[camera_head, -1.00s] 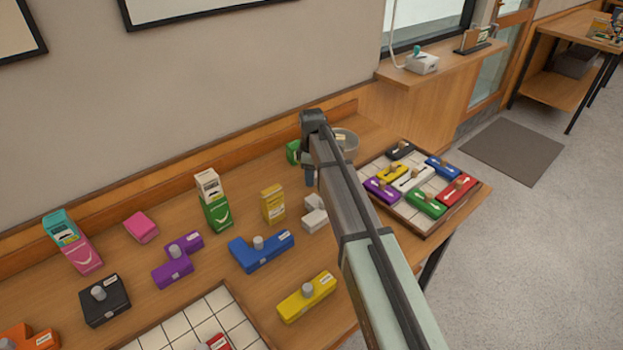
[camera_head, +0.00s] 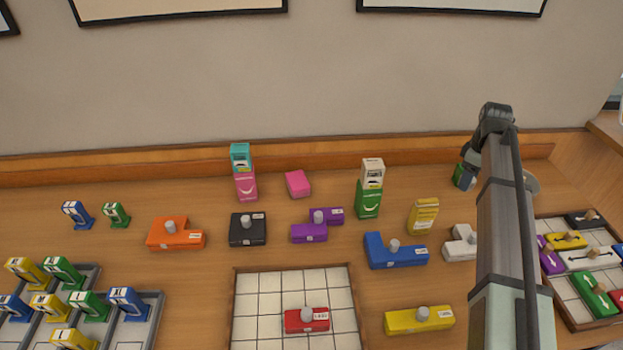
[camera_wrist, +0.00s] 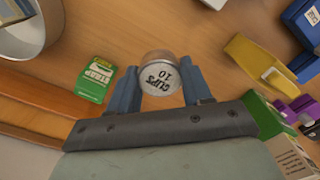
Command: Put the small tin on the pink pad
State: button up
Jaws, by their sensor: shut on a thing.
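A small round tin (camera_wrist: 162,75) with a white lid marked CLIPS 10 is between the blue fingers of my gripper (camera_wrist: 160,84) in the wrist view. The gripper is shut on it. In the head view my arm hides the tin and most of the gripper, at the back right of the table. A plain pink block-like pad (camera_head: 298,184) lies at the back, left of the green and white boxes, with nothing on it. It is far to the left of my gripper.
A green strap box (camera_wrist: 95,83) and a round metal dish (camera_wrist: 40,40) are close to the gripper. Between arm and pad stand a yellow box (camera_head: 423,216) and a white box on a green box (camera_head: 368,199). A teal-topped pink box (camera_head: 245,186) stands left of the pad.

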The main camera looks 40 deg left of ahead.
jog(key=s+a+r, duration=0.1)
jog(key=s+a, duration=0.3)
jog(key=a, duration=0.9)
notch_tip(320, 180, up, 2)
jog(key=n, duration=0.1)
send_over(298, 180)
jog(key=shift+a+f, duration=0.1)
jog(key=shift+f, duration=4.3)
jog(key=shift+f, duration=0.15)
jog(key=o, duration=1)
jog(key=shift+o, duration=0.2)
notch_tip(298, 180, up, 12)
